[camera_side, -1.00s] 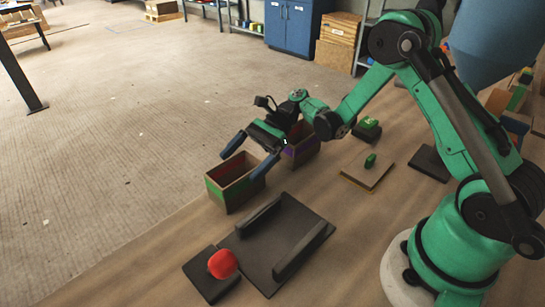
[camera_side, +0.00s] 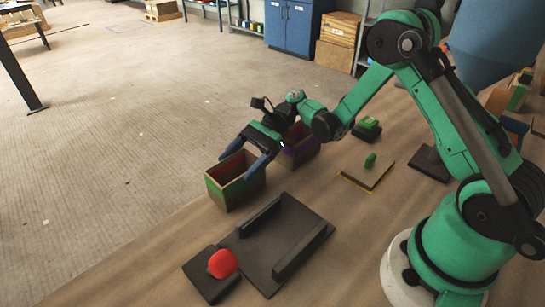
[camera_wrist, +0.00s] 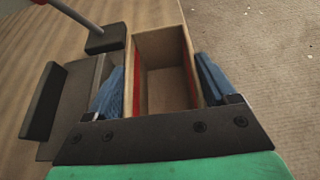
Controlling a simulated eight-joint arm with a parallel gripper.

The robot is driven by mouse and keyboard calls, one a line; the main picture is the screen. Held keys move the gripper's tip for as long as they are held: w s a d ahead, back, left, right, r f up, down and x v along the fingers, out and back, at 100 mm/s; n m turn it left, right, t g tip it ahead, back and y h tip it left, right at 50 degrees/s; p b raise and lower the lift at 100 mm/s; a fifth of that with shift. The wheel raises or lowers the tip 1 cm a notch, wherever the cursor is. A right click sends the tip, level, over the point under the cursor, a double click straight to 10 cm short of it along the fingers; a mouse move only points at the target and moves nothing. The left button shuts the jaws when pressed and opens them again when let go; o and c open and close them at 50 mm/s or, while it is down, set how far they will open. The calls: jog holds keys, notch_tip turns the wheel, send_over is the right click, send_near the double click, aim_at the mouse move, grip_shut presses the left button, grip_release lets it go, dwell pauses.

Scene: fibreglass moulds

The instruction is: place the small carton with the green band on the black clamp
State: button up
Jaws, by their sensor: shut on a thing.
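The small open-topped carton with the green band (camera_side: 232,192) stands upright on the table, red along its inner walls. In the wrist view the carton (camera_wrist: 163,45) sits between the two blue fingers. My gripper (camera_side: 236,167) is shut on its upper part from both sides, the fingers also showing in the wrist view (camera_wrist: 160,85). The black clamp (camera_side: 287,232), a flat plate with two raised rails, lies empty just in front and to the right of the carton. Part of the clamp (camera_wrist: 75,115) shows left of the carton in the wrist view.
A black base (camera_side: 207,286) with a red knob (camera_side: 222,263) stands beside the clamp. A second carton with a purple band (camera_side: 302,153) is behind my gripper.

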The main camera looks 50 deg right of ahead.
notch_tip(320, 180, up, 19)
jog(key=w+d+r+m+t+h, duration=0.35)
jog(key=d+m+t+h, duration=0.45)
jog(key=m+t, duration=0.6)
jog(key=s+a+f+n+g+y, duration=0.1)
jog(key=a+n+g+y, duration=0.3)
jog(key=n+g, duration=0.3)
jog(key=s+a+f+n+g+y, duration=0.2)
jog(key=a+n+g+y, duration=0.2)
jog(key=n+g, duration=0.3)
jog(key=shift+s, duration=0.25)
jog(key=shift+f, duration=0.1)
